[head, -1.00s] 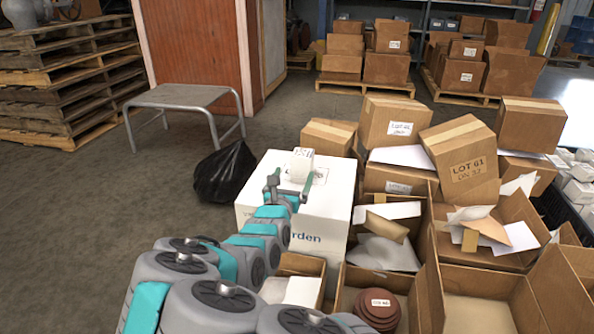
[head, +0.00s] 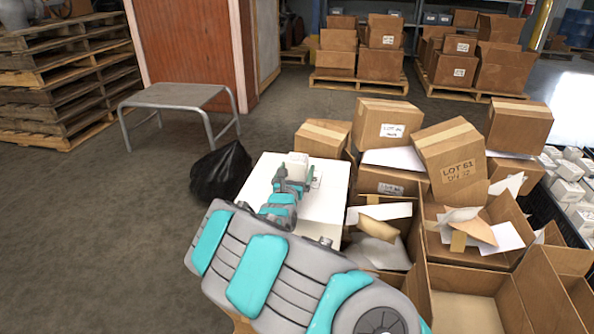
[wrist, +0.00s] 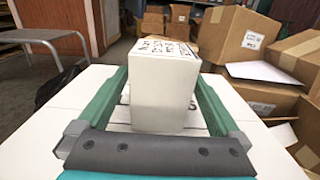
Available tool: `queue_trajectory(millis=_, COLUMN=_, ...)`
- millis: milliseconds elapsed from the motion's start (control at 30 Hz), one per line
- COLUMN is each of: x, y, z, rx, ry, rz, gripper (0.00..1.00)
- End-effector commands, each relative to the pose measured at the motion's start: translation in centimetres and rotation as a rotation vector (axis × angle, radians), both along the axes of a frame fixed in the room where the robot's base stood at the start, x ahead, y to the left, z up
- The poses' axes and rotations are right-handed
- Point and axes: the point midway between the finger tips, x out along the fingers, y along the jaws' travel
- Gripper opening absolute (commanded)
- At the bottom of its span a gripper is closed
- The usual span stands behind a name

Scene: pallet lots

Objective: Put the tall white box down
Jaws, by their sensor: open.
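The tall white box (head: 297,166) stands upright on top of a large white carton (head: 259,172). In the wrist view the tall white box (wrist: 163,85) has dark printing on its top and rests on the carton's white surface. My gripper (head: 293,178) is open, with one green finger on each side of the box. In the wrist view there is a gap between the box and each finger of my gripper (wrist: 160,95). My arm hides the front of the large carton in the head view.
A black bag (head: 221,172) lies left of the carton, near a grey metal table (head: 178,97). Brown boxes (head: 450,165) and open cartons crowd the right side. Stacked pallets (head: 62,85) stand at the far left. The floor at the left is clear.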

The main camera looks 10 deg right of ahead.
Motion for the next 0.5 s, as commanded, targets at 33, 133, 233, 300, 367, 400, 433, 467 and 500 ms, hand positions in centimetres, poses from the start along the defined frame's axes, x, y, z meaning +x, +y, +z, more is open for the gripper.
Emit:
queue_trajectory(millis=33, x=0.6, y=-0.4, z=0.2, rx=0.006, ry=0.0, rz=-0.003, gripper=1.0)
queue_trajectory(millis=133, x=1.9, y=-0.9, z=0.3, rx=0.008, ry=0.0, rz=-0.002, gripper=1.0)
queue_trajectory(millis=233, x=2.8, y=-1.3, z=0.2, rx=0.005, ry=0.003, rz=-0.001, gripper=1.0)
queue_trajectory(millis=300, x=3.2, y=-1.5, z=0.3, rx=0.002, ry=0.003, rz=-0.001, gripper=1.0)
queue_trajectory(millis=367, x=3.3, y=-1.5, z=0.3, rx=0.001, ry=0.003, rz=-0.001, gripper=1.0)
queue_trajectory(millis=400, x=3.3, y=-1.5, z=0.3, rx=0.001, ry=0.003, rz=0.0, gripper=1.0)
queue_trajectory(millis=433, x=3.3, y=-1.5, z=0.3, rx=0.001, ry=0.002, rz=0.0, gripper=1.0)
queue_trajectory(millis=467, x=3.3, y=-1.5, z=0.3, rx=0.001, ry=0.002, rz=0.0, gripper=1.0)
queue_trajectory(millis=500, x=3.3, y=-1.4, z=0.3, rx=0.001, ry=0.002, rz=0.0, gripper=1.0)
